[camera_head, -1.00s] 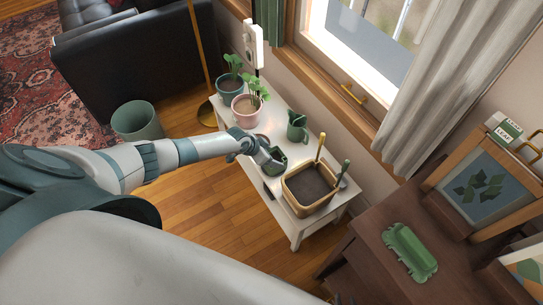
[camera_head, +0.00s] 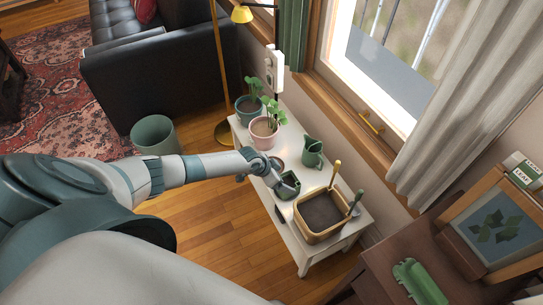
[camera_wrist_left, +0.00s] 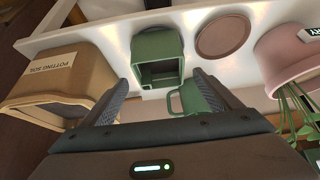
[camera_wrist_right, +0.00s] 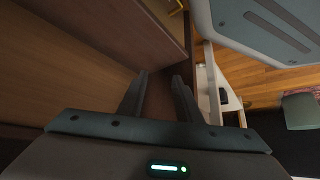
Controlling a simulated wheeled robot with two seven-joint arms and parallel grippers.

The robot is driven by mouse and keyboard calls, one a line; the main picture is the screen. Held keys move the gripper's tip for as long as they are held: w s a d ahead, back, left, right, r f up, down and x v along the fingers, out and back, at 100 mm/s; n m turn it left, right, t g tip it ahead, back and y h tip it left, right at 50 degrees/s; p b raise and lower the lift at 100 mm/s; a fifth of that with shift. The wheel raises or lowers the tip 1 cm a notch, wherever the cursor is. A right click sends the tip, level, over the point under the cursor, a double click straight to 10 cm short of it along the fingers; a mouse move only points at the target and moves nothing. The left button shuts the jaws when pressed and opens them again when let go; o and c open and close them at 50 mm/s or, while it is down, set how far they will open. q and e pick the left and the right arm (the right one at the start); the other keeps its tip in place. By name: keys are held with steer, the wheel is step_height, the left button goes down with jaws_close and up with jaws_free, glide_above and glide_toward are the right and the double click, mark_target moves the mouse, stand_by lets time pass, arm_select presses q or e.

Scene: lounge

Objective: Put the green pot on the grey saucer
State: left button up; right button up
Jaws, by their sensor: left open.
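The green pot (camera_head: 289,187) is a small squarish pot standing on the white table. It also shows in the left wrist view (camera_wrist_left: 157,48), upright and ahead of the fingers. A round, flat brownish-grey saucer (camera_wrist_left: 223,36) lies beside it, apart and empty; it is partly hidden by my gripper in the head view (camera_head: 277,161). My left gripper (camera_head: 277,182) is open at the pot's near left side; its fingers (camera_wrist_left: 160,82) point toward the pot, with nothing held. My right gripper (camera_wrist_right: 160,78) is partly open and empty, near dark brown furniture, outside the head view.
A potting-soil tub (camera_head: 321,212) with tools stands right of the pot. A green watering jug (camera_head: 312,150) stands behind, close to the left fingers in the wrist view. Pink (camera_head: 264,133) and teal (camera_head: 248,107) planters stand at the table's far end.

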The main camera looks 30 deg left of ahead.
arm_select(q)
steer(key=v, duration=0.9)
steer(key=shift+s+r+p, duration=0.15)
steer(key=shift+r+p, duration=0.15)
steer(key=shift+p, duration=0.1)
arm_select(e)
steer(key=shift+g, duration=0.5)
steer(key=s, duration=0.1)
steer(key=s+d+f, duration=0.1)
steer(key=s, duration=0.1)
steer(key=shift+s+d+f, duration=0.35)
steer(key=shift+d, duration=0.05)
steer(key=shift+a, duration=0.4)
